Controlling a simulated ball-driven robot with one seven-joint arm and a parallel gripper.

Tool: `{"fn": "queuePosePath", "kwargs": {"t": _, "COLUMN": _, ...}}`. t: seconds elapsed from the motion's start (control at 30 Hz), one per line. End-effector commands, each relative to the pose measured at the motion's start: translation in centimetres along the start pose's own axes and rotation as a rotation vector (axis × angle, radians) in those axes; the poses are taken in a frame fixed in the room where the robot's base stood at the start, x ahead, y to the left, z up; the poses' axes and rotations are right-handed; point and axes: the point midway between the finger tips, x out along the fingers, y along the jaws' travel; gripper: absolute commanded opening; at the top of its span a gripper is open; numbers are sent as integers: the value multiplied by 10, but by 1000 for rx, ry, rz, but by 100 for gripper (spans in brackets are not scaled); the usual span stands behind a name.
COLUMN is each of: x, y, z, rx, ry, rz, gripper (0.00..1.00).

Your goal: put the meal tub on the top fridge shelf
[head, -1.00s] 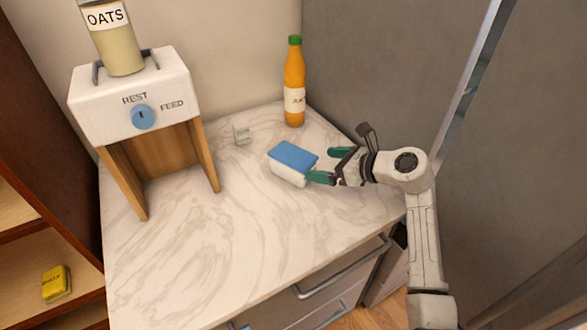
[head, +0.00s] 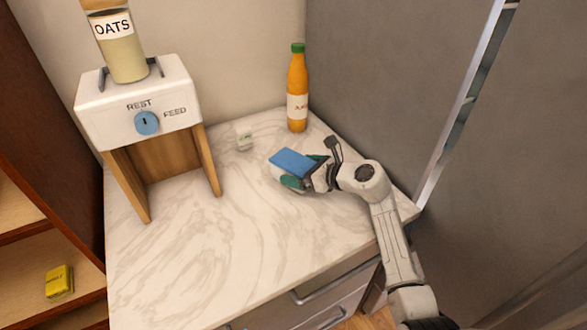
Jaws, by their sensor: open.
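The meal tub (head: 291,161), white with a blue lid, sits upright on the marble counter, right of the oats dispenser. My gripper (head: 304,172) is at the tub's right end with its green-tipped fingers open. One finger lies along the tub's near side; the other shows at its far right corner. The tub appears to be between them, but contact cannot be made out. The tall grey surface (head: 395,70) at the right looks like the fridge, with a bright metal edge. Its top shelf is not in view.
An orange juice bottle (head: 297,90) stands behind the tub. A small pale block (head: 244,137) lies to its left. The oats dispenser (head: 137,104) stands at the left of the counter (head: 190,260). A yellow box (head: 59,282) is on the wooden shelf. The counter's front is clear.

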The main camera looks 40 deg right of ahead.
Motion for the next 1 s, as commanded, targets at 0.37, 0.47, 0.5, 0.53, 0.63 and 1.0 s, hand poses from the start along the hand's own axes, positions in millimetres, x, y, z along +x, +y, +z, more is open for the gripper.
{"fn": "queuePosePath", "kwargs": {"t": 0.37, "x": 14, "y": 0, "z": 0, "rx": 1, "ry": 0, "rz": -1, "gripper": 100}}
{"fn": "queuePosePath", "kwargs": {"t": 0.47, "x": 14, "y": 0, "z": -1, "rx": 1, "ry": 0, "rz": -1, "gripper": 91}}
{"fn": "queuePosePath", "kwargs": {"t": 0.5, "x": 14, "y": 0, "z": -1, "rx": 1, "ry": 0, "rz": -1, "gripper": 88}}
{"fn": "queuePosePath", "kwargs": {"t": 0.53, "x": 14, "y": 0, "z": -1, "rx": 1, "ry": 0, "rz": -1, "gripper": 85}}
{"fn": "queuePosePath", "kwargs": {"t": 0.63, "x": 14, "y": 0, "z": -1, "rx": 1, "ry": 0, "rz": -1, "gripper": 75}}
{"fn": "queuePosePath", "kwargs": {"t": 1.0, "x": 14, "y": 0, "z": -1, "rx": 1, "ry": 0, "rz": -1, "gripper": 40}}
